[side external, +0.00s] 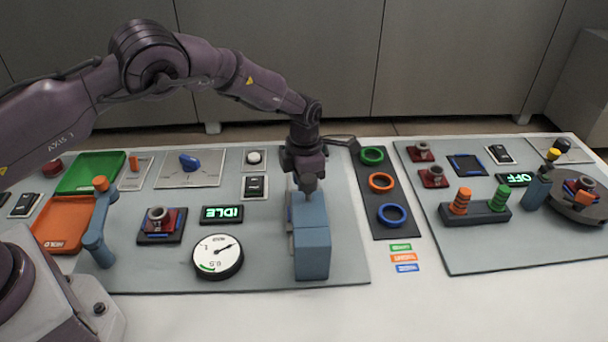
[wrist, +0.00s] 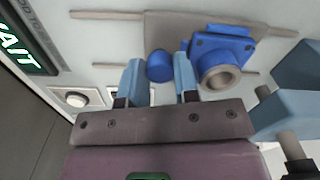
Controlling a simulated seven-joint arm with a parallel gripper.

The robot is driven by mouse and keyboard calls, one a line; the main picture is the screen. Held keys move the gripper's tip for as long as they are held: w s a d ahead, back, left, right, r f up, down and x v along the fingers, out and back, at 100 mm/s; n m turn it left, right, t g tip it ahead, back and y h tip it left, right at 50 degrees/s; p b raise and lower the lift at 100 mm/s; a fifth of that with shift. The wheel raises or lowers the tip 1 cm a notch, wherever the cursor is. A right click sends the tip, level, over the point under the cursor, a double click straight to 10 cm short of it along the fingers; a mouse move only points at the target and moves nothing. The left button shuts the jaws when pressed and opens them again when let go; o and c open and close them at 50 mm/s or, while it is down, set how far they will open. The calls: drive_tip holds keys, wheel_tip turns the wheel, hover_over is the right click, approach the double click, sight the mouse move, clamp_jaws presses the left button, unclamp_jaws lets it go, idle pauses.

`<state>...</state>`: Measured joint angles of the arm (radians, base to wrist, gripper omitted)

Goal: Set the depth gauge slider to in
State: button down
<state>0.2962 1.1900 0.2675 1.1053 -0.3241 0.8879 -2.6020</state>
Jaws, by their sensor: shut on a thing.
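My gripper (side external: 308,184) points down behind the grey-blue block (side external: 311,248) in the side view, and its fingertips are hidden there. In the wrist view my gripper (wrist: 158,64) has its two light-blue fingers on either side of a round blue knob (wrist: 160,68) and is shut on it. The knob sits beside a tan strip (wrist: 205,22). I cannot tell from its markings whether it is the depth gauge slider. A blue square part with a grey ring (wrist: 220,62) is just right of the fingers.
A white button (wrist: 75,98) and a WAIT sign (wrist: 25,40) are left of the fingers.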

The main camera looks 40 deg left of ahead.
drive_tip(key=shift+w+d, duration=0.1)
drive_tip(key=c, duration=1.1)
unclamp_jaws()
drive_tip(key=shift+c, duration=0.2)
wheel_tip(320, 180, up, 13)
